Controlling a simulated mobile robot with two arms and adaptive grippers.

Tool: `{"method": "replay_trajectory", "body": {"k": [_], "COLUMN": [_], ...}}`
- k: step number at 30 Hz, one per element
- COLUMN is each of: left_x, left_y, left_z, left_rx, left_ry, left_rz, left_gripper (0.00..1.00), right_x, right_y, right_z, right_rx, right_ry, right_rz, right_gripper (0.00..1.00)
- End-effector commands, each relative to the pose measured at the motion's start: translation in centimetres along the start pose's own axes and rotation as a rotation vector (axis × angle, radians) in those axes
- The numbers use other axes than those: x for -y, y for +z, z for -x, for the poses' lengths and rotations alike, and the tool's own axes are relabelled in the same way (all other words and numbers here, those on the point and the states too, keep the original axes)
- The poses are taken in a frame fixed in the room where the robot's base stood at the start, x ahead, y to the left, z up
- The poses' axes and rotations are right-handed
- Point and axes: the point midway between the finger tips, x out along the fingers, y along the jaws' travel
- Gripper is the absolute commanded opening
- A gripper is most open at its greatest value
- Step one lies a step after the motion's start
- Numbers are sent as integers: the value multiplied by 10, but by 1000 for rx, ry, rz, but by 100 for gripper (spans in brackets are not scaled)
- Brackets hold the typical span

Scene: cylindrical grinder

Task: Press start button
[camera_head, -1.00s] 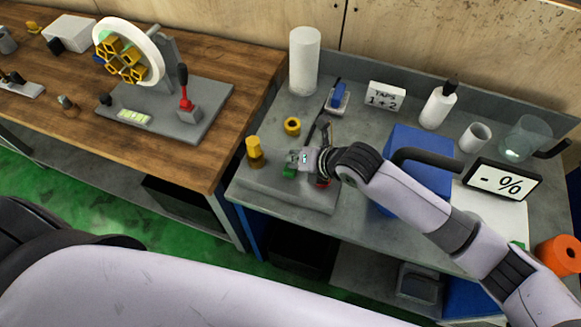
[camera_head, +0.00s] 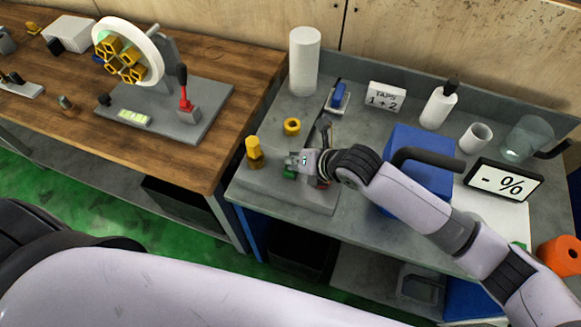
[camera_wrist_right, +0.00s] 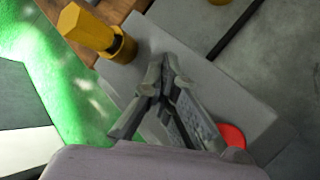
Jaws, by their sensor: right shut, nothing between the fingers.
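The grey control block (camera_head: 262,186) lies at the front left of the grey bench. A green button (camera_head: 289,172) shows on it, partly hidden by my right gripper. My right gripper (camera_head: 290,161) is shut and empty, its tips at or just above the green button; I cannot tell whether they touch. In the right wrist view the closed fingers (camera_wrist_right: 165,75) point at the block (camera_wrist_right: 195,70), and the green button is hidden behind them. A red button (camera_wrist_right: 233,137) sits beside the fingers. My left gripper is out of view.
A yellow knob-like part (camera_head: 254,154) stands on the block's left end, close to my right gripper; it also shows in the right wrist view (camera_wrist_right: 95,30). A yellow ring (camera_head: 292,127), a blue box (camera_head: 420,150) and a tilted screen (camera_head: 503,181) are on the bench.

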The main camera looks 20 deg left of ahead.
Motion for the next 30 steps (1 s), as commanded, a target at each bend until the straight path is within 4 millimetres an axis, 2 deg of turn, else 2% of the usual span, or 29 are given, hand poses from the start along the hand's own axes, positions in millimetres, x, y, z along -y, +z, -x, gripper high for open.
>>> {"method": "replay_trajectory", "body": {"k": [21,30], "left_x": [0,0], "left_y": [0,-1], "left_z": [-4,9], "left_rx": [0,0], "left_ry": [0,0], "left_rz": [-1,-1], "left_gripper": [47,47], "right_x": [4,-4], "right_y": [-4,4], "right_z": [-4,6], "right_rx": [-2,-2], "right_ry": [-2,-2], "right_rz": [-1,-1], "right_gripper": [0,0]}}
